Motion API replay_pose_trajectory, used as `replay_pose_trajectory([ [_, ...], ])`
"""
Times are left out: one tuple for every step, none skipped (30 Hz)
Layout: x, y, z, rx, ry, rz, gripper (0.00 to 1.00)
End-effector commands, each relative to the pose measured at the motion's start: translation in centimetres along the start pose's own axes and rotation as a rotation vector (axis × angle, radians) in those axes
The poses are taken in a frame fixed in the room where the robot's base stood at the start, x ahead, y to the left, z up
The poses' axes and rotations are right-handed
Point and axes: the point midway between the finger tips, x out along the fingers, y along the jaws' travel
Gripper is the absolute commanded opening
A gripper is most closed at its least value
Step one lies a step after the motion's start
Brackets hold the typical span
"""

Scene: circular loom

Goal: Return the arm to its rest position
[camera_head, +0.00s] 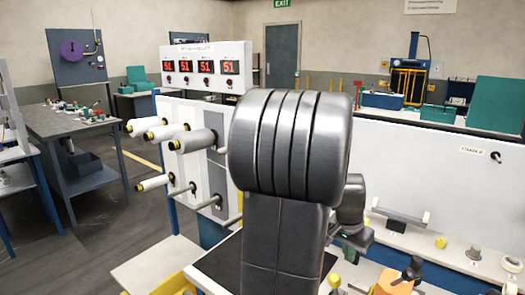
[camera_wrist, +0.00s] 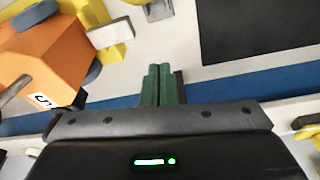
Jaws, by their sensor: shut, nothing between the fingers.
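My arm (camera_head: 290,150) stands large in the middle of the head view and hides part of the bench behind it. In the wrist view my gripper (camera_wrist: 163,72) points at the bench, its two green fingers pressed together with nothing between them. In the head view the gripper itself is hard to make out, mostly hidden beside and behind the arm. An orange block-like part (camera_wrist: 45,60) with a number label lies left of the fingers in the wrist view, apart from them.
A rack with white spools (camera_head: 195,140) stands left of my arm, under a panel with red displays (camera_head: 205,67). The right bench holds a yellow cup (camera_head: 440,242), a tape roll (camera_head: 512,264) and an orange part (camera_head: 398,280). A dark mat (camera_wrist: 255,30) lies right of the fingers.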

Motion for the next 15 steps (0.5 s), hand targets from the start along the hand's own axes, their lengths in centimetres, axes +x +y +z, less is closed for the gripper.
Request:
replay_pose_trajectory([
  [-0.2, 0.0, -0.3, -0.001, -0.02, 0.005, 0.0],
  [-0.2, 0.0, -0.5, -0.002, -0.031, 0.007, 0.0],
  [-0.1, -0.1, -0.6, -0.002, -0.046, 0.01, 0.0],
  [0.1, -0.1, -0.7, -0.002, -0.057, 0.012, 0.0],
  [0.1, -0.1, -0.9, -0.003, -0.067, 0.014, 0.0],
  [0.2, -0.1, -1.0, -0.005, -0.082, 0.017, 0.0],
  [0.3, -0.2, -1.1, -0.006, -0.093, 0.019, 0.0],
  [0.4, -0.2, -1.2, -0.006, -0.104, 0.021, 0.0],
  [0.5, -0.3, -1.4, -0.006, -0.119, 0.023, 0.0],
  [0.6, -0.3, -1.5, -0.007, -0.129, 0.025, 0.0],
  [0.7, -0.3, -1.6, -0.009, -0.141, 0.028, 0.0],
  [0.8, -0.3, -1.8, -0.011, -0.155, 0.031, 0.0],
  [0.9, -0.4, -1.9, -0.011, -0.165, 0.032, 0.0],
  [1.0, -0.4, -2.0, -0.011, -0.177, 0.034, 0.0],
  [1.1, -0.5, -2.1, -0.012, -0.192, 0.037, 0.0],
])
